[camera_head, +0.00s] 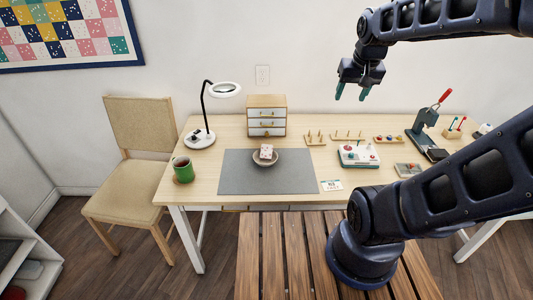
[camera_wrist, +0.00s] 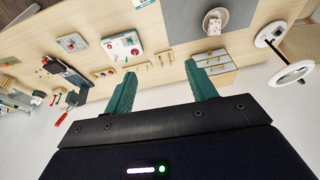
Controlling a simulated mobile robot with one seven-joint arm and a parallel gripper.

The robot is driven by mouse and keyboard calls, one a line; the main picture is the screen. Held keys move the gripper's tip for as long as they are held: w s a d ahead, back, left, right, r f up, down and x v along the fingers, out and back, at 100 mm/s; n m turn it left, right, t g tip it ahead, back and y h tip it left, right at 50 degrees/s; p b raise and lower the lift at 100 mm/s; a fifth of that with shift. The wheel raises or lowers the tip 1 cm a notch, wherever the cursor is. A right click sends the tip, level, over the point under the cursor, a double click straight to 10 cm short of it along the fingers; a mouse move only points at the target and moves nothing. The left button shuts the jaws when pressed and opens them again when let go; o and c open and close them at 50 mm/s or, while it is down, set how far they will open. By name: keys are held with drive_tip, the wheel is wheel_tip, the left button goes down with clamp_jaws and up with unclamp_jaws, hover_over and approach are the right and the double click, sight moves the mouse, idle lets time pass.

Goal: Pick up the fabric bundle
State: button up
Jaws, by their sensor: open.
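The fabric bundle (camera_head: 266,149) looks like a small pale, pink-patterned block. It sits in a shallow bowl (camera_head: 265,163) on the grey mat (camera_head: 230,180). In the wrist view the bundle (camera_wrist: 214,24) and its bowl are near the top, right of centre. My gripper (camera_head: 352,93) hangs high above the table's back, right of the bundle and well apart from it. Its green fingers (camera_wrist: 160,75) are spread, with nothing between them.
A magnifier lamp (camera_head: 201,138), a small drawer cabinet (camera_head: 266,117) and a green mug (camera_head: 183,170) surround the mat. Peg racks (camera_head: 316,139), a white box with coloured knobs (camera_head: 359,155) and a press (camera_head: 425,135) stand to the right. A chair (camera_head: 140,160) is at left.

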drive_tip(key=w+a+f, duration=0.3)
drive_tip(key=w+a, duration=0.1)
drive_tip(key=w, duration=0.3)
drive_tip(key=m+g, duration=0.2)
drive_tip(key=g, duration=0.2)
hover_over(266, 153)
drive_tip(key=f, duration=3.1)
drive_tip(key=shift+s+a+f, duration=0.2)
drive_tip(key=shift+s+f, duration=0.15)
drive_tip(key=shift+f, duration=0.05)
drive_tip(key=shift+w+d+f, duration=0.1)
drive_tip(key=shift+w+f, duration=0.05)
drive_tip(key=shift+f, duration=1.15)
drive_tip(key=shift+w+d+f, duration=0.1)
drive_tip(key=shift+w+f, duration=0.05)
drive_tip(key=shift+f, duration=1.15)
drive_tip(key=c, duration=0.7)
drive_tip(key=shift+r, duration=0.1)
